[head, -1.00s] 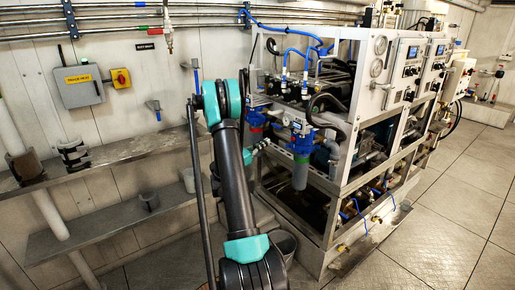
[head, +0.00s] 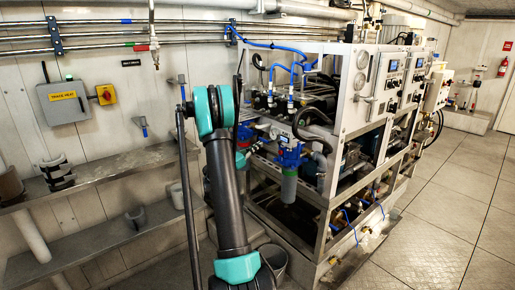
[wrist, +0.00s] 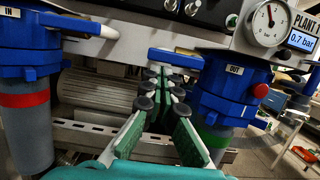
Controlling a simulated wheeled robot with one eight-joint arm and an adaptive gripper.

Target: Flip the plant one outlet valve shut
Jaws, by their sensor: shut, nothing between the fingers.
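In the wrist view, the plant one outlet housing (wrist: 228,85) is blue, labelled OUT, with a green band below it and a red knob on its right side. A blue lever (wrist: 176,58) reaches left from it, across the picture beyond my fingers. My gripper (wrist: 162,76) is shut and empty, its green-padded fingers pointing toward the space left of the outlet housing. The lever's contact with the fingertips cannot be told. The inlet housing (wrist: 30,45), labelled IN with a red band, is at the left. In the head view, blue filter housings (head: 290,156) show right of my arm.
A dial gauge (wrist: 268,24) and a display (wrist: 301,40) reading 0.7 bar sit above the outlet. The watermaker frame (head: 330,215) stands right of my arm. Wall shelves (head: 100,172) are at the left. The tiled floor (head: 430,240) at the right is clear.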

